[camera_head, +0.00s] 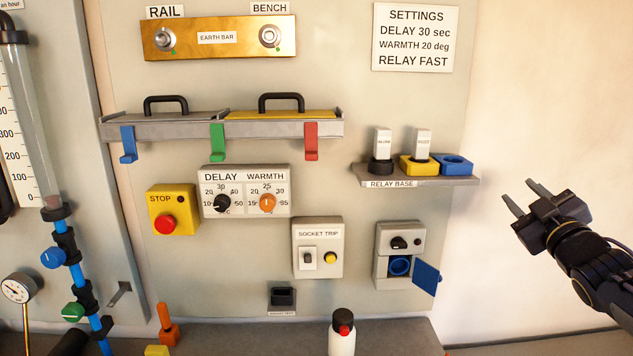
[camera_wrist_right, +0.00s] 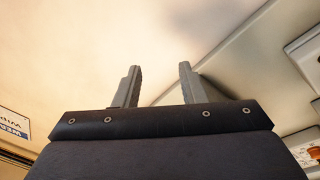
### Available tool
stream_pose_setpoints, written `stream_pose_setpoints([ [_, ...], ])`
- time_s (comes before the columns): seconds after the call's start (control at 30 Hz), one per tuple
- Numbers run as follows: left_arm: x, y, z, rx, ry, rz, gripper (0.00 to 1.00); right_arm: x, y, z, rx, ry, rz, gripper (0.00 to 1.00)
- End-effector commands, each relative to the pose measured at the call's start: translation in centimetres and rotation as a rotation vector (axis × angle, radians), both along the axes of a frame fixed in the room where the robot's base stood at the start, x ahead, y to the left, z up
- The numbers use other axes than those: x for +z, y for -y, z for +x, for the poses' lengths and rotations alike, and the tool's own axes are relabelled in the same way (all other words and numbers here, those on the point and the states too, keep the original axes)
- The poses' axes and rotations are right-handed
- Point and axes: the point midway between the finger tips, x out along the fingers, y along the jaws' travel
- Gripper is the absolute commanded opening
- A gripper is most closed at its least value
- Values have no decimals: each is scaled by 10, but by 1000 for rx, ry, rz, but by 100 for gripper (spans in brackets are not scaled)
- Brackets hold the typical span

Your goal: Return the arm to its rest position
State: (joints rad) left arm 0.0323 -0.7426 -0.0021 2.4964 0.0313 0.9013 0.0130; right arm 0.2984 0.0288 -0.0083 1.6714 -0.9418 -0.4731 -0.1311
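My right gripper (camera_head: 525,200) is at the right of the head view, in front of the bare wall and to the right of the panel. Its two grey fingers stand apart with nothing between them. The right wrist view also shows the open, empty fingers (camera_wrist_right: 160,86), with pale wall behind them. The right arm comes in from the right edge. My left gripper does not show in the head view.
A relay base shelf (camera_head: 455,182) and a small box with an open blue door (camera_head: 426,278) are nearest the right gripper, to its left. A white bottle (camera_head: 342,338) stands on the bench (camera_head: 400,335) below. The wall at right is clear.

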Motion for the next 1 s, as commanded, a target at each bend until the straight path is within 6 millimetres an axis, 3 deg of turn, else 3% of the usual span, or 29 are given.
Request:
stream_pose_setpoints([
  [0.03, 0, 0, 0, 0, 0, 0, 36, -12, -3, -26, -58, -86, 120, 37],
  [0.17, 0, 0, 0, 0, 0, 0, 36, -79, -22, -95, -173, -368, 437, 37],
  [0.4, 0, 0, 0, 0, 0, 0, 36, -194, -98, -216, -216, -836, 820, 37],
  [0.6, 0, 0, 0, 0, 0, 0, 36, -251, -158, -297, -188, -1140, 989, 37],
  [0.7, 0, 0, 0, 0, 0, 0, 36, -264, -176, -320, -175, -1227, 1029, 37],
  [0.8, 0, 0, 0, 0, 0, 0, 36, -270, -183, -331, -168, -1270, 1045, 37],
  [1.0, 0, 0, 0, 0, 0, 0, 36, -271, -185, -333, -167, -1278, 1049, 37],
])
